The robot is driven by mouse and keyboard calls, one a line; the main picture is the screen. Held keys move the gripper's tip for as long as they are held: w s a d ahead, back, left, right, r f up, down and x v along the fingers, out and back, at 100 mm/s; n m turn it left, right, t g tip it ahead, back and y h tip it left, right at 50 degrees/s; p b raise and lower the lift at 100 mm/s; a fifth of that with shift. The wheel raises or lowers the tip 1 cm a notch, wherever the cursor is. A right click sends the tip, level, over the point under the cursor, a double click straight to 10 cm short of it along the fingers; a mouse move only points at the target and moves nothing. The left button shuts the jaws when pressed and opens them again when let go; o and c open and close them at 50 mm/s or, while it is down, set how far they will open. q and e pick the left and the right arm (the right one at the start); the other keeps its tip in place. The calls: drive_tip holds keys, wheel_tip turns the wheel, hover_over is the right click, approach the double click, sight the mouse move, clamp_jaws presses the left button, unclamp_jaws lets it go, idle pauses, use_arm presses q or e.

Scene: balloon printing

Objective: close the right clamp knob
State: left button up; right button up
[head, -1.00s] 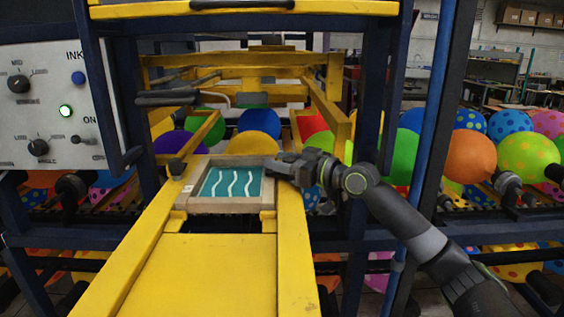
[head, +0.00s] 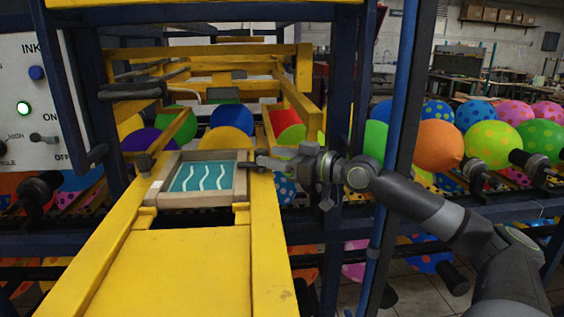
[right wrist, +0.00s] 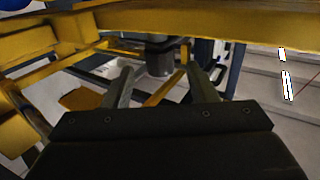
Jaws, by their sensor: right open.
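The screen frame (head: 240,186), a wooden frame with a teal print area and white wavy lines, lies on the yellow rails. A dark left clamp knob (head: 145,163) stands at its left side. At its right edge is a small dark part, perhaps the right clamp knob (head: 247,164), partly merged with my gripper. My right gripper (head: 268,161) comes in from the right, just beside that edge. In the right wrist view its two fingers (right wrist: 160,88) are apart with nothing held. A dark cylinder (right wrist: 159,58) shows beyond them; I cannot tell if it is the knob. My left gripper is not in view.
A yellow beam (right wrist: 180,22) crosses close above the fingers in the right wrist view. A dark blue upright (head: 398,120) stands close to my right arm. Colourful balloons (head: 438,145) fill the racks behind. The ink control panel (head: 28,105) is at left.

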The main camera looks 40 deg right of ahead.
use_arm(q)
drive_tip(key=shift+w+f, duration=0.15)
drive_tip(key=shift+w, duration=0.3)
use_arm(e)
drive_tip(key=shift+v, duration=0.75)
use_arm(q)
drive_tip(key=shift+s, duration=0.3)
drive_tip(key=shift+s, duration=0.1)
use_arm(e)
drive_tip(key=shift+s, duration=0.1)
